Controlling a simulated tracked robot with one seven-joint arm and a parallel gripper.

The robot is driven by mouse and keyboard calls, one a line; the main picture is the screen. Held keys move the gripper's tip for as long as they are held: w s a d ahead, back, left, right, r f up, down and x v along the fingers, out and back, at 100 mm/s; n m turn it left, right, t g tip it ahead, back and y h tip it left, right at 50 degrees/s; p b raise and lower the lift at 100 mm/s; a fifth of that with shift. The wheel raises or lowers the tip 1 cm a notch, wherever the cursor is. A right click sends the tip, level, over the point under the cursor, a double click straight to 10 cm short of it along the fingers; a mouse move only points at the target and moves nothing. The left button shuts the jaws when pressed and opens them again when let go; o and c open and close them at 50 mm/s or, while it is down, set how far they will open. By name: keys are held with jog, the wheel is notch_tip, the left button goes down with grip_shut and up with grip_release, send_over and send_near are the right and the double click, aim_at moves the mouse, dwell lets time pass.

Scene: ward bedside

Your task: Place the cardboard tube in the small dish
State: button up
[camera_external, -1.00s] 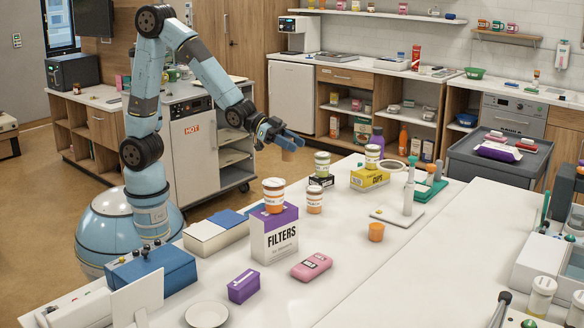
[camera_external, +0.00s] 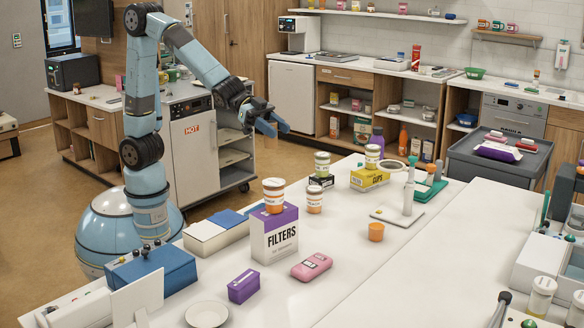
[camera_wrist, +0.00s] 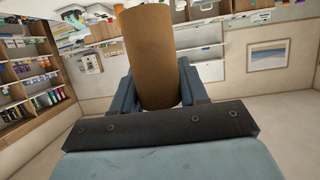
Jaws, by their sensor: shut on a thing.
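My gripper (camera_external: 272,122) is held up in the air, left of the far end of the white table. In the wrist view my gripper (camera_wrist: 158,88) is shut on the brown cardboard tube (camera_wrist: 150,50), with a blue finger on each side. The tube points away from the palm. In the external view I cannot make out the tube clearly at the fingers. A shallow round white dish (camera_external: 207,313) lies empty on the near end of the table, well below and to the left of my gripper.
The white table (camera_external: 345,270) carries a FILTERS box (camera_external: 274,238) with an orange jar on top, a purple box (camera_external: 244,286), a pink case (camera_external: 312,266), an orange cup (camera_external: 376,232) and a blue box (camera_external: 155,272). The trolley marked HOT (camera_external: 195,150) stands behind the arm.

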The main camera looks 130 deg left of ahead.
jog(key=d+m+g+h, duration=0.2)
jog(key=d+m+h, duration=0.45)
jog(key=d, duration=2.85)
send_over(209, 324)
jog(key=shift+n+h, duration=0.25)
jog(key=f, duration=2.7)
jog(key=shift+s+f, duration=0.2)
jog(key=shift+w+f, duration=0.15)
jog(key=shift+f, duration=0.75)
jog(key=shift+w+f, duration=0.1)
jog(key=shift+f, duration=0.8)
jog(key=o, duration=1.1)
